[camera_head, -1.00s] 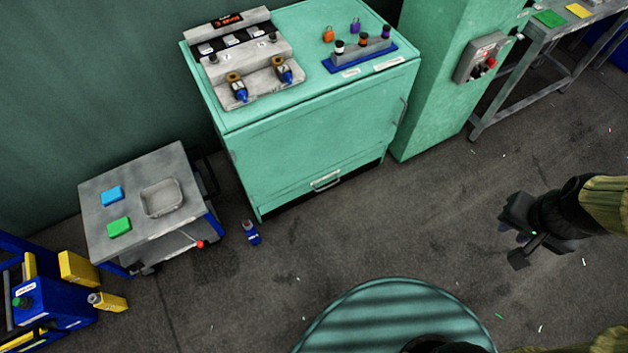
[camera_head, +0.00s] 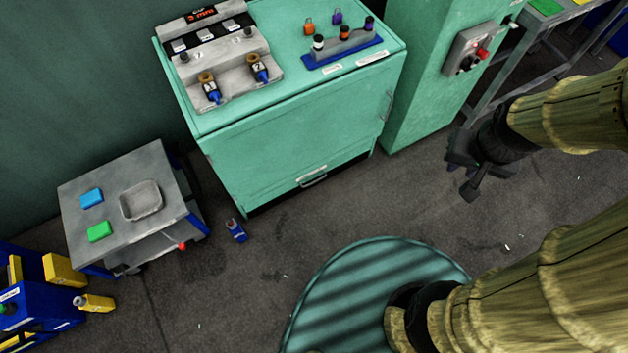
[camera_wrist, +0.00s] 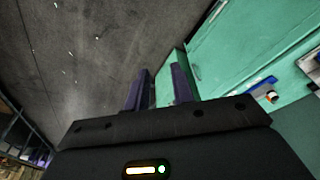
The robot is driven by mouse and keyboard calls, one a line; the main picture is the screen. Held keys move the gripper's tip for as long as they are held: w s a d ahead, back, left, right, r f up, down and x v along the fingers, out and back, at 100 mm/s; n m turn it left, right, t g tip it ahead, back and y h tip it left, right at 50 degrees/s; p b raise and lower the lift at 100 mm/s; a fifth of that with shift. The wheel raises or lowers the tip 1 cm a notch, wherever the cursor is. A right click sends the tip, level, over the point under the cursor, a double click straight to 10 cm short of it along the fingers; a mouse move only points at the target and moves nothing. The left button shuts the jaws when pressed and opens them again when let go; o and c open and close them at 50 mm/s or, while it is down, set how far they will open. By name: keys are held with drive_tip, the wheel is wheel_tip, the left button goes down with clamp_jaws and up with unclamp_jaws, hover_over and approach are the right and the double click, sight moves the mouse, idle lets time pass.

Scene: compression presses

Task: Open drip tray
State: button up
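The drip tray appears to be the low drawer front (camera_head: 270,195) at the foot of the green cabinet (camera_head: 290,125). It looks closed, with a small label and a metal handle (camera_head: 314,181). My gripper (camera_head: 462,174) is in the air to the right of the cabinet, well apart from the handle. In the wrist view my gripper (camera_wrist: 160,88) has its two dark fingers spread with nothing held between them. Green cabinet surfaces show beyond and to the right of the fingers there, but the drawer handle cannot be made out.
A blue-and-brown bottle (camera_head: 236,230) stands on the floor left of the drawer. A grey cart (camera_head: 120,235) is at left. A green column with a switch box (camera_head: 470,50) stands right of the cabinet. The floor before the drawer looks mostly clear.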

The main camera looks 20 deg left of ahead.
drive_tip(key=w+a+f+n+t+y+b, duration=0.15)
drive_tip(key=w+a+f+n+b, duration=0.3)
drive_tip(key=w+f+b, duration=0.75)
drive_tip(key=w+a+f+n+t+y+b, duration=0.1)
drive_tip(key=w+a+f+n+t+b, duration=0.5)
drive_tip(key=f, duration=1.2)
drive_tip(key=w+a+f+n+g+y+b, duration=0.1)
drive_tip(key=w+a+f+n+b, duration=0.15)
drive_tip(key=w+f+b, duration=0.75)
drive_tip(key=s+a+f+n+t+y+b, duration=0.15)
drive_tip(key=a+f+n+b, duration=0.25)
drive_tip(key=f+b, duration=0.7)
drive_tip(key=s+a+f+n+y+b, duration=0.1)
drive_tip(key=a+f+n+y+b, duration=0.2)
drive_tip(key=f, duration=1.4)
drive_tip(key=s+a+f+n+y+b, duration=0.1)
drive_tip(key=s+a+f+n+b, duration=0.1)
drive_tip(key=f+b, duration=0.2)
drive_tip(key=s+a+f+n+y+b, duration=0.1)
drive_tip(key=f+b, duration=0.4)
drive_tip(key=f, duration=0.5)
drive_tip(key=s+a+f+n+y+b, duration=0.2)
drive_tip(key=s+a+f+n+b, duration=0.2)
drive_tip(key=f, duration=0.4)
drive_tip(key=shift+s+n+b, duration=0.35)
drive_tip(key=shift+n+b, duration=0.1)
drive_tip(key=shift+n, duration=0.05)
